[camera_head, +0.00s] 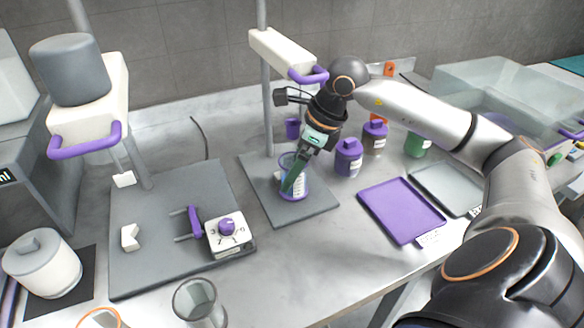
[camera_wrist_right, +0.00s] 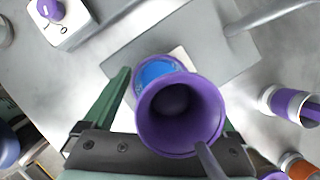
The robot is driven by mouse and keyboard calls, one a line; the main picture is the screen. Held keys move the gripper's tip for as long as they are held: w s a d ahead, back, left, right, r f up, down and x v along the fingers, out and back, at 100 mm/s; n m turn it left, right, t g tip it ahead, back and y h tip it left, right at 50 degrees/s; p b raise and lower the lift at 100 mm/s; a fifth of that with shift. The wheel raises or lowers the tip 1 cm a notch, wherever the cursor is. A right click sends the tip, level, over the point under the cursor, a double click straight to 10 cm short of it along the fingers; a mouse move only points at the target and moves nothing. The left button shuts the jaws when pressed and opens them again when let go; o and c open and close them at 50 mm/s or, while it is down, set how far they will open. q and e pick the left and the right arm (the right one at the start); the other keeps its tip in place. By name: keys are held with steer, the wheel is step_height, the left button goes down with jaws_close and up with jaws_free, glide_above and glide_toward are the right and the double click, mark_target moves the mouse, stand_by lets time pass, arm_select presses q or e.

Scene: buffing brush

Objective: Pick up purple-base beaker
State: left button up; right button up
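The purple-base beaker (camera_head: 299,187) is clear with white marks and stands on the grey base plate of the middle stand. My right gripper (camera_head: 292,180) comes down from above, and a green finger crosses in front of the beaker. The other finger is mostly hidden. My left gripper is not in view.
The stand's head with a purple handle (camera_head: 308,76) hangs close to my right wrist. Purple-capped bottles (camera_head: 348,160) stand right of the beaker. A purple tray (camera_head: 400,211) lies to the right. A white dial box (camera_head: 227,236) sits on the left stand's plate. A clear beaker (camera_head: 198,303) is near the front.

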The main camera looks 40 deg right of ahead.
jaws_close()
stand_by(0.5)
